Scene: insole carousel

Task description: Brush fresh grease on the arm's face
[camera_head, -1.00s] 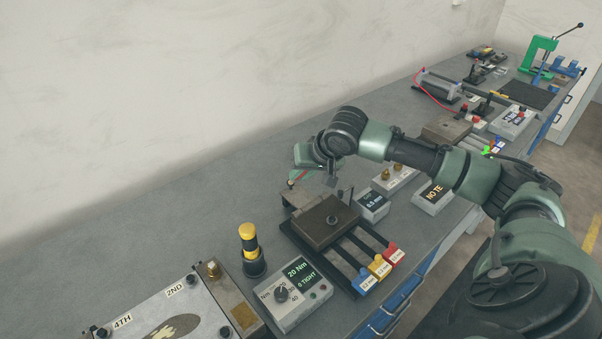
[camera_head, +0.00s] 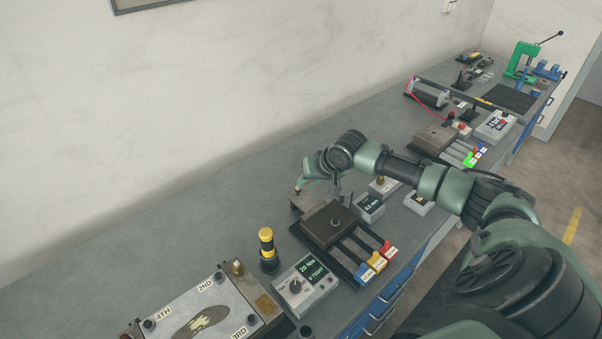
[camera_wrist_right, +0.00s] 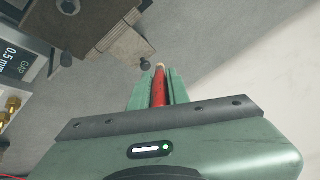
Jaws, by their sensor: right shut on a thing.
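My right gripper (camera_head: 306,183) is shut on a thin red-handled tool with a pale tip, likely the brush. The red brush (camera_wrist_right: 159,88) shows between the green fingers in the right wrist view. In the head view the gripper hangs just above and behind a small grey-brown block (camera_head: 301,203). In the wrist view this block (camera_wrist_right: 128,38) lies ahead and to the left of the brush tip. Whether the tip touches anything, I cannot tell. I cannot tell which surface is the arm's face, and no grease is clearly visible. My left gripper is out of view.
A dark brown plate (camera_head: 327,219) with a knob stands in front, with blue, yellow and red tagged slides. A gap display box (camera_head: 369,208) is to its right. A yellow-topped black tool (camera_head: 267,250) and torque box (camera_head: 303,287) stand nearer. The bench behind, along the wall, is clear.

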